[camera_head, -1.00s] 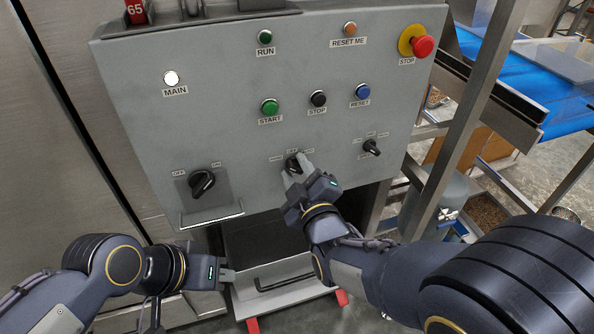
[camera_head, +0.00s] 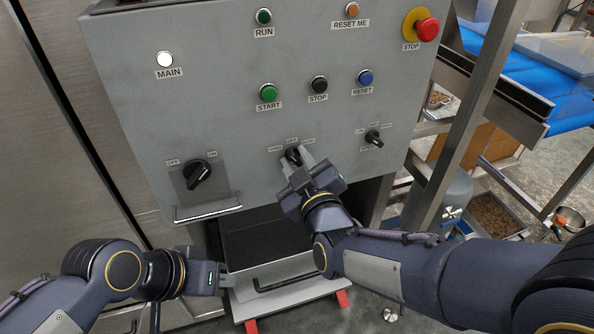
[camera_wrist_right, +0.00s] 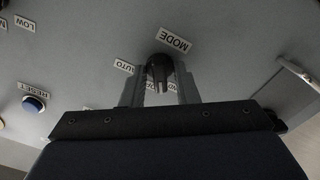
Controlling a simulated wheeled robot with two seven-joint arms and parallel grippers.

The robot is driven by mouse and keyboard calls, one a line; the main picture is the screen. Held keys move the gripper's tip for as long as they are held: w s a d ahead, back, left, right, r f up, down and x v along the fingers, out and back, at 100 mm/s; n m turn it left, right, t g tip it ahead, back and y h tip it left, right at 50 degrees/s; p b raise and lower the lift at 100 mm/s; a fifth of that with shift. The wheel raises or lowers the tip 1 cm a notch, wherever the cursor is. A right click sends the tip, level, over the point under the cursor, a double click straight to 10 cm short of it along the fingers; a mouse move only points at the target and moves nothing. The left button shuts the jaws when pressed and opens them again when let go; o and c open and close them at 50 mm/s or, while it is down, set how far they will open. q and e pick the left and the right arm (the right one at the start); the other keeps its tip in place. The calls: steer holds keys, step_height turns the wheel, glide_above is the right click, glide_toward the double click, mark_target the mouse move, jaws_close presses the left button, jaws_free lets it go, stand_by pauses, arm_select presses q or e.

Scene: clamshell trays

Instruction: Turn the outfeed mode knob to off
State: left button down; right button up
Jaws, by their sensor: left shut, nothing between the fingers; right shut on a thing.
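The outfeed mode knob (camera_head: 292,154) is a small black knob low in the middle of the grey panel, under labels for hand, off and auto. My right gripper (camera_head: 299,165) is at it, shut on the knob with one finger on each side. In the right wrist view the knob (camera_wrist_right: 159,70) shows between the two fingers (camera_wrist_right: 160,90), near upside-down "MODE" and "AUTO" labels; the label behind the fingers is partly covered. I cannot tell exactly which label the knob points to. My left gripper (camera_head: 227,280) is shut and empty, low in front of the cabinet.
A larger black off/on switch (camera_head: 197,174) sits left of the knob above a metal handle (camera_head: 208,213). Another small knob (camera_head: 373,137) is to the right. Push buttons (camera_head: 318,85) and a red emergency stop (camera_head: 427,29) are higher. A slanted metal post (camera_head: 462,125) stands at right.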

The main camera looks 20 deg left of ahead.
steer(key=m+b, duration=0.3)
steer(key=m, duration=0.1)
steer(key=shift+f, duration=0.2)
steer(key=shift+r+m+b, duration=0.1)
steer(key=shift+m+b, duration=0.85)
steer(key=shift+m, duration=0.25)
steer(key=o, duration=0.6)
steer(key=shift+o, duration=0.2)
steer(key=v, duration=0.7)
steer(key=shift+s+d, duration=0.3)
